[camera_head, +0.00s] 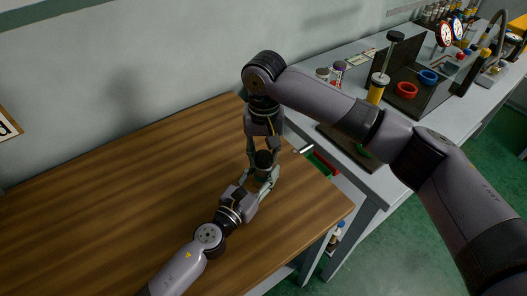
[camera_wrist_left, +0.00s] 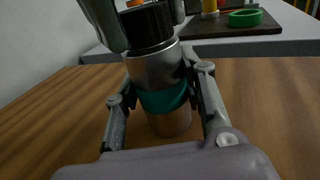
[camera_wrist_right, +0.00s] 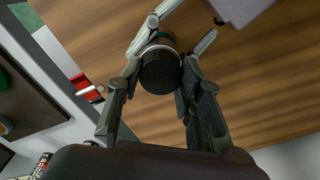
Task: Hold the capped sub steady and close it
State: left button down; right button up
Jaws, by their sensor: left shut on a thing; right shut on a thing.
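The capped sub is a steel cylinder (camera_wrist_left: 155,70) with a teal band (camera_wrist_left: 163,98) and a black cap (camera_wrist_left: 147,27) on top. It stands upright at the wooden table's right part, small in the head view (camera_head: 263,163). My left gripper (camera_head: 262,184) is shut on the body around the teal band, one finger on each side in the left wrist view (camera_wrist_left: 162,92). My right gripper (camera_head: 262,150) comes from above and is shut on the black cap, which shows end-on in the right wrist view (camera_wrist_right: 160,72) between its fingers (camera_wrist_right: 158,66).
The grey bench (camera_head: 300,120) behind carries a red ring (camera_head: 406,91), a blue ring (camera_head: 428,76) and bottles. The table's left part (camera_head: 100,190) is clear.

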jog(key=m, duration=0.6)
jog(key=shift+a+m, duration=0.1)
jog(key=shift+m, duration=0.2)
jog(key=m, duration=0.4)
jog(key=shift+s, duration=0.1)
jog(key=m, duration=1.1)
jog(key=o, duration=0.9)
jog(key=shift+o, duration=0.2)
